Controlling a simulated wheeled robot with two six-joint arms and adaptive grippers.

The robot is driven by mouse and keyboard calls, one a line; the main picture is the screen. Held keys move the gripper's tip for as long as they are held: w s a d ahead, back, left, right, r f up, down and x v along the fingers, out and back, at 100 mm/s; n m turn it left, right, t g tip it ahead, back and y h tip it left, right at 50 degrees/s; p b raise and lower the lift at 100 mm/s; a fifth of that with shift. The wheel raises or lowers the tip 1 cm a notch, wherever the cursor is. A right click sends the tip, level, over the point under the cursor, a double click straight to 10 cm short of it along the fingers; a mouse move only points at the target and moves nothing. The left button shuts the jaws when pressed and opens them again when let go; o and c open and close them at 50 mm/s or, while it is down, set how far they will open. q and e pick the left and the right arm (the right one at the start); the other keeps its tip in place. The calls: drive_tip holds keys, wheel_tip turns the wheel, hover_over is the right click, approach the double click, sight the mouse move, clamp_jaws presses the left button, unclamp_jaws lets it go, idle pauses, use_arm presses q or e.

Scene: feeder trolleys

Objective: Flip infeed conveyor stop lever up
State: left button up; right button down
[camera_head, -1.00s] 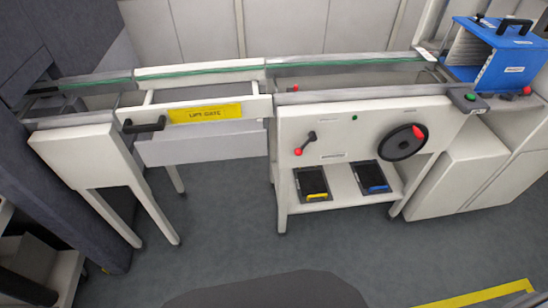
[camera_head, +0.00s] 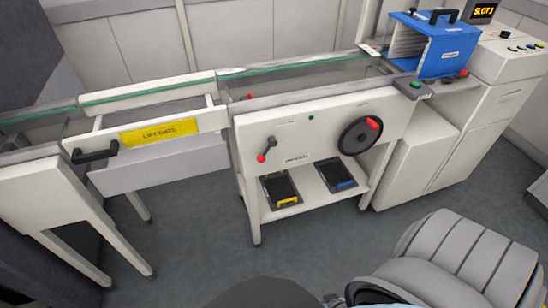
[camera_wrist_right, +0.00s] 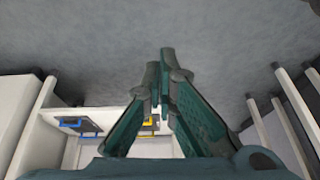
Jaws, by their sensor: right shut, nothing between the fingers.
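A short dark lever with a red knob (camera_head: 266,149) is on the white front panel of the conveyor stand in the head view. Its knob end points down and to the left. The small label by it is too small to read. My right gripper (camera_wrist_right: 160,68) shows in the right wrist view, with its teal-padded fingers shut and empty over grey floor. It is not in the head view, where a grey ribbed link of my right arm shows at the lower right. The lever is not visible in the wrist view. My left gripper is in neither view.
A black handwheel (camera_head: 360,136) is right of the lever. A shelf below holds trays with a yellow handle (camera_head: 281,190) and a blue handle (camera_head: 337,174). The yellow-labelled lift gate (camera_head: 160,132) is left. A blue rack (camera_head: 433,45) stands on the right. Floor in front is clear.

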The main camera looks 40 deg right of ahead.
drive_tip(key=w+d+r+m+t+h+b, duration=0.1)
drive_tip(key=w+d+r+m+t+b, duration=0.35)
drive_tip(key=w, duration=0.65)
drive_tip(key=w+d+r+m+t+h+b, duration=0.1)
drive_tip(key=w+d+r+m+t, duration=0.35)
drive_tip(key=w+r+m, duration=0.55)
use_arm(q)
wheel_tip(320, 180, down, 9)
drive_tip(key=b, duration=0.2)
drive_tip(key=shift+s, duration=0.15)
use_arm(e)
drive_tip(key=w+d+r+m+t+h, duration=0.1)
drive_tip(key=w+r+m+t, duration=0.3)
drive_tip(key=r, duration=0.7)
drive_tip(key=w+d+m, duration=0.1)
drive_tip(key=w, duration=0.1)
drive_tip(key=shift+w+d+h, duration=0.3)
drive_tip(key=shift+d+h, duration=0.1)
drive_tip(key=shift+r, duration=0.1)
